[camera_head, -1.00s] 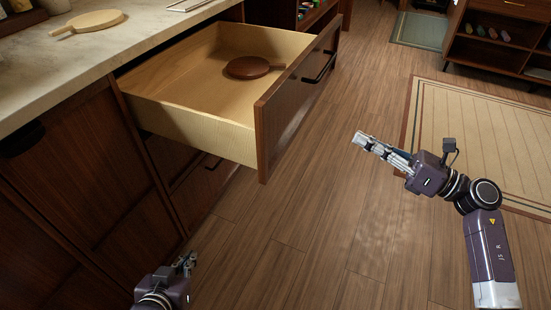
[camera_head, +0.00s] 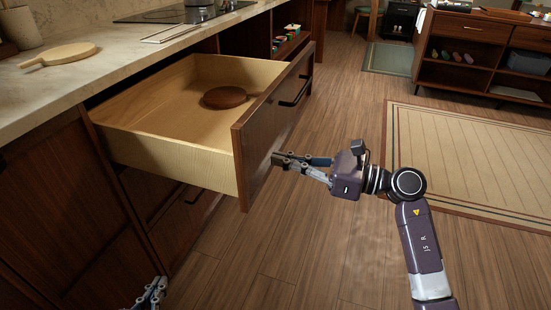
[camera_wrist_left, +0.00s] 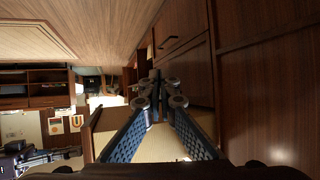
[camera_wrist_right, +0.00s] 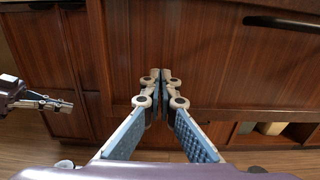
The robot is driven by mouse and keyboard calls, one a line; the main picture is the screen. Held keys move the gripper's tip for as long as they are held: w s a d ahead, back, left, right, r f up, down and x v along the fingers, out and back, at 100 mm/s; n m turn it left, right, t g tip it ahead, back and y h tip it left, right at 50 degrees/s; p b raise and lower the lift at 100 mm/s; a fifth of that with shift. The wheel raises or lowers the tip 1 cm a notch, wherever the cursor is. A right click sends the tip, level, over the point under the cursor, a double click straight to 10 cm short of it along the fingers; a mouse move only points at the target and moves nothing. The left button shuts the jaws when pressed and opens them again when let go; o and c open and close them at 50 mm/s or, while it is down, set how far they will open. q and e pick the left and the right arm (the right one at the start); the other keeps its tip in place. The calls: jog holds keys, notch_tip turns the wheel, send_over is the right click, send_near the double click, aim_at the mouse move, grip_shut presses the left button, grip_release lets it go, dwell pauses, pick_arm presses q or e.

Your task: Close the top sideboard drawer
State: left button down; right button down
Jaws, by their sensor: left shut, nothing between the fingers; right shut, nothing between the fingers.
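The top sideboard drawer (camera_head: 168,152) stands pulled far out, with a dark wood front and a pale wooden box. A round brown wooden board (camera_head: 226,97) lies inside it. The drawer's dark bar handle (camera_head: 294,91) is on its front and also shows in the right wrist view (camera_wrist_right: 285,24). My right gripper (camera_head: 275,158) is shut and empty, its tips at or very near the drawer front, below and nearer than the handle; contact cannot be told. My left gripper (camera_head: 160,284) is shut and empty, low beside the cabinet at the bottom edge.
A stone counter (camera_head: 110,70) runs above the drawer, with a round light board (camera_head: 60,54) and a cooktop (camera_head: 180,14). Lower drawers (camera_head: 190,215) are shut. Open wood floor (camera_head: 300,250) and a beige rug (camera_head: 470,155) lie to the right.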

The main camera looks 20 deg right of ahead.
pick_arm(q)
jog(key=shift+w+d+r, duration=0.1)
jog(key=shift+w+r, duration=0.1)
jog(key=shift+r, duration=0.2)
pick_arm(e)
jog(key=shift+x, duration=0.9)
